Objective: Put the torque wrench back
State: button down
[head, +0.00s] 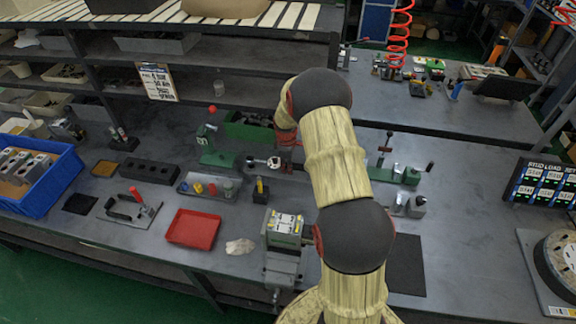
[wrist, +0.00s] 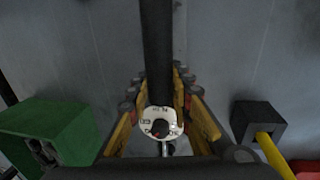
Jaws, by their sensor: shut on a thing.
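The torque wrench (wrist: 158,55) shows in the wrist view as a long dark bar with a round white dial (wrist: 160,121) at its near end. My gripper (wrist: 160,108) has its yellow-sided fingers on both sides of the wrench and is shut on it. In the head view the dial of the wrench (head: 274,162) shows beside my gripper (head: 286,160), above the workbench. My arm hides part of the bench behind it. I cannot tell which spot on the bench is the wrench's place.
A green block (wrist: 45,132) and a black holder with a yellow handle (wrist: 258,120) stand close on either side. A vise with a valve block (head: 285,228), a red tray (head: 193,228), a grey tray (head: 209,187) and a blue bin (head: 40,178) occupy the bench.

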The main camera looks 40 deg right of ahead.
jog(key=shift+f, duration=0.25)
jog(key=c, duration=2)
grip_release()
jog(key=o, duration=0.5)
jog(key=shift+c, duration=0.2)
jog(key=shift+f, duration=0.1)
notch_tip(320, 180, up, 12)
jog(key=s+a, duration=0.1)
jog(key=shift+s+a, duration=0.15)
jog(key=shift+a, duration=0.05)
